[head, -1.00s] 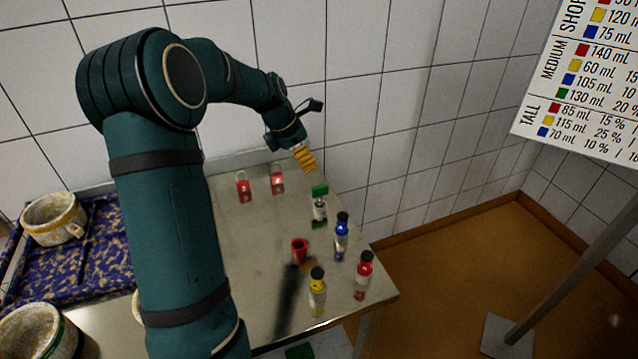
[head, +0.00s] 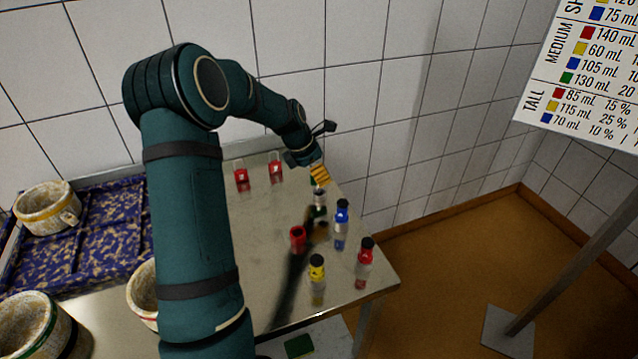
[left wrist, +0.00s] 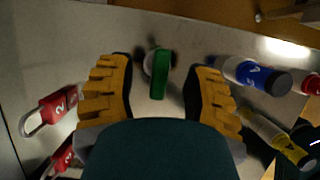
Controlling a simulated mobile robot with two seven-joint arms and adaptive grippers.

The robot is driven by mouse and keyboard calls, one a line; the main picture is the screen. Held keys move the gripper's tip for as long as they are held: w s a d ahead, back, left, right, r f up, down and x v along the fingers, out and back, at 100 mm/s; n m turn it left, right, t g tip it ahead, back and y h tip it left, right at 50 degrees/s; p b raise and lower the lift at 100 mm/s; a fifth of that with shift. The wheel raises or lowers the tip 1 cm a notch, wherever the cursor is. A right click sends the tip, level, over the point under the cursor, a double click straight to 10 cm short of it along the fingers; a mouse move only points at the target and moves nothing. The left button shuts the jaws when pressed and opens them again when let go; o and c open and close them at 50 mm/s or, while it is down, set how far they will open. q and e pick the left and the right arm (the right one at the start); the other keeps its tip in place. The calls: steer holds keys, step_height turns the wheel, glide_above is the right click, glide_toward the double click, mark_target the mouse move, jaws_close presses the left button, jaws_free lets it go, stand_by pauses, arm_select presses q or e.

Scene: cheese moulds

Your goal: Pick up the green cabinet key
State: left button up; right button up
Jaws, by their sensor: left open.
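The green piece, which looks like the key's flat green head, shows in the left wrist view (left wrist: 160,74) between and just beyond the two fingers. A pale round shape is behind it. My right gripper is not in view.
Blue (head: 341,224), red (head: 364,262) and yellow (head: 317,280) bottles stand close by on the metal table (head: 250,225). A red cup-like piece (head: 298,239) is nearer. Two red padlocks (head: 242,179) (head: 275,171) lie at the back. Moulds and a blue tray (head: 115,245) are left.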

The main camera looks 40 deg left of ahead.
arm_select(q)
steer(key=x, duration=0.2)
steer(key=shift+w+f, duration=0.15)
steer(key=shift+f, duration=0.25)
steer(key=shift+o, duration=0.2)
jaws_close()
